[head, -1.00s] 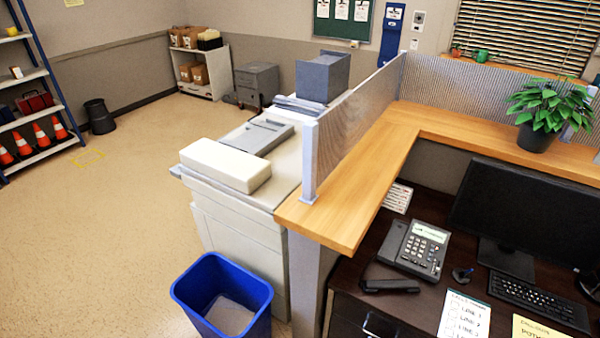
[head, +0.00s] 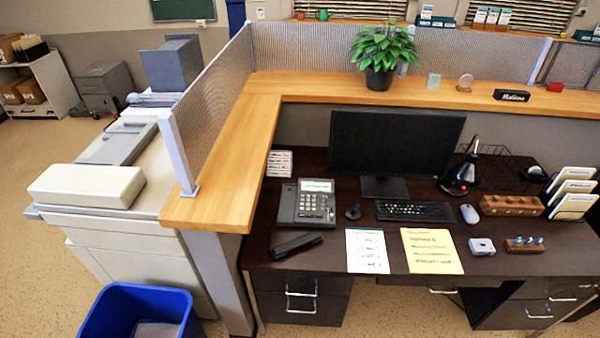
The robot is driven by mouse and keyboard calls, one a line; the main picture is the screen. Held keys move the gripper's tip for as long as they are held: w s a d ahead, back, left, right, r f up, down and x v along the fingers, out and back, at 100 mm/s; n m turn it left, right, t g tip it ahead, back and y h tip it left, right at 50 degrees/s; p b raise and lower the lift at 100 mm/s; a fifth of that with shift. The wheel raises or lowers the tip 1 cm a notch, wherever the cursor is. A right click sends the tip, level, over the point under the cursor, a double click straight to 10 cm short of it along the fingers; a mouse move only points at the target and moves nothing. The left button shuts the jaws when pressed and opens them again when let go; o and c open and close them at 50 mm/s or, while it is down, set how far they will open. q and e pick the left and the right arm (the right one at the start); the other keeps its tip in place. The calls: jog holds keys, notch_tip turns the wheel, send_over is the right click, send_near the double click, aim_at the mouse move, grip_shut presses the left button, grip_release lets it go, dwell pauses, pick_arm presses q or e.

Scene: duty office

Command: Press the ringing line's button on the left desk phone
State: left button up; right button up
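The desk phone (head: 306,203) stands on the left part of the dark desk (head: 320,258), beside the monitor, in the head view. It is dark grey with a lit screen (head: 316,186) at its top and a keypad below. Its line buttons are too small to tell which one is ringing. A black handset-shaped object (head: 295,245) lies on the desk just in front of it. A white sheet (head: 367,250) with printed lines lies to the right of that. Neither of my grippers shows in the view.
A wooden counter ledge (head: 225,180) with a low partition runs left of and behind the desk. Monitor (head: 392,145), keyboard (head: 415,211), yellow sheet (head: 431,251) and mouse (head: 468,214) are right of the phone. A blue bin (head: 138,312) stands on the floor at front left.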

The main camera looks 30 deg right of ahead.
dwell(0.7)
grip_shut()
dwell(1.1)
